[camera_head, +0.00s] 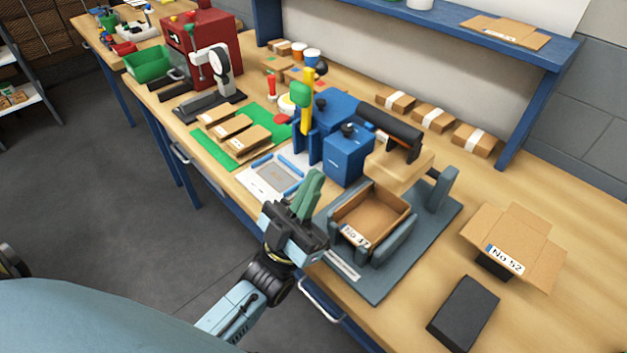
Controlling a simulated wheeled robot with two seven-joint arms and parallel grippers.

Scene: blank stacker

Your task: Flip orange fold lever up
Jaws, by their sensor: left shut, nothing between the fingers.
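A yellow-orange upright bar (308,112) stands at the left of the blue machine (348,155), with a green knob beside its upper part. It is the only lever-like orange part I can make out; I cannot tell for sure that it is the fold lever. My left gripper (311,183) is shut and empty, its green fingers pointing up and away. It is in front of the blue machine, left of the grey fixture (377,290), and apart from the bar. An open cardboard box (372,213) sits in the fixture. My right gripper is not in view.
A flat white panel with blue strips (272,178) lies behind and left of my gripper. A green mat (213,148) with brown boxes is farther left. An unfolded carton (513,240) and a black block (463,312) lie at right. Bare wooden table (560,305) surrounds them.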

